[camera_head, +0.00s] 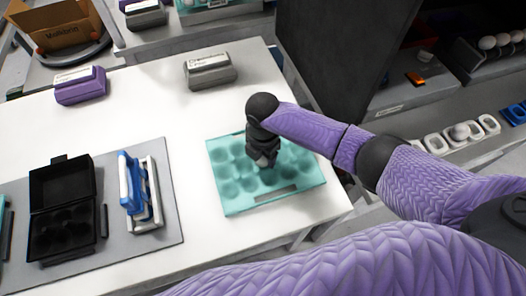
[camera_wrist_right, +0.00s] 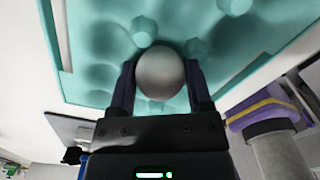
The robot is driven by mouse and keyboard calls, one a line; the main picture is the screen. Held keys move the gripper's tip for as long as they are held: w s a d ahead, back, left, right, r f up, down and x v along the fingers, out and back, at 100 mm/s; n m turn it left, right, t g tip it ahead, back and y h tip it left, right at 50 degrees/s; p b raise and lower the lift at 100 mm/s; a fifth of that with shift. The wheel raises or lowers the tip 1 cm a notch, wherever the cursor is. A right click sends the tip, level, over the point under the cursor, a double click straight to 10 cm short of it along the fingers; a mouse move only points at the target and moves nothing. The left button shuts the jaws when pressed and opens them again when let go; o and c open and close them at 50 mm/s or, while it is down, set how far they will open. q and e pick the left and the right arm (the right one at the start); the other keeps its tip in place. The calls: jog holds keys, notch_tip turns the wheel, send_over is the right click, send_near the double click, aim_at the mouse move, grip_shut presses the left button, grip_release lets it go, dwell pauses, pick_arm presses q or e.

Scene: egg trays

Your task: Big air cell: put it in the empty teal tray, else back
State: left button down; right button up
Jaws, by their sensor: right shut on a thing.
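The teal tray (camera_head: 228,187) lies on the white table near its right edge; most of its visible cups look empty. My right gripper (camera_head: 263,163) is over the tray's middle, pointing down. In the right wrist view it is shut on a pale egg (camera_wrist_right: 160,73), held between the two fingers over the teal tray (camera_wrist_right: 85,50). I cannot tell whether the egg touches a cup. The egg's air cell cannot be seen. My left gripper is not in view.
A black open carton (camera_head: 62,184) and a blue-and-white stand (camera_head: 133,185) are on a grey mat (camera_head: 165,235) at left. A purple carton (camera_head: 80,86) and a grey carton (camera_head: 209,69) stand farther back. A dark tall panel (camera_head: 325,60) rises behind the tray. The table's middle is clear.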

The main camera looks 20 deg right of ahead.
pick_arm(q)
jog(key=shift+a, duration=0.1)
pick_arm(e)
jog(key=shift+f, duration=0.1)
jog(key=shift+f, duration=0.2)
jog(key=o, duration=0.7)
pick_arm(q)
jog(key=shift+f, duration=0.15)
